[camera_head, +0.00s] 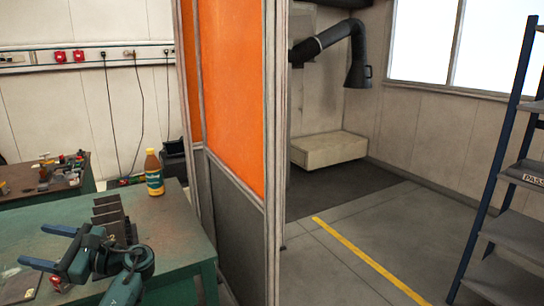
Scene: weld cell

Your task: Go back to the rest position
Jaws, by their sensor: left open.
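My left gripper (32,245) is at the lower left, over the near green workbench (172,232). Its two blue fingers point left and stand apart, with nothing seen between them. My left wrist is just in front of a dark slotted metal block (112,213) on the bench. I cannot tell whether it touches the block. My right gripper is not in view.
A framed orange screen (232,85) rises right of the bench. A blue-post shelf (510,225) stands far right. The floor (335,260) with a yellow line is clear between them.

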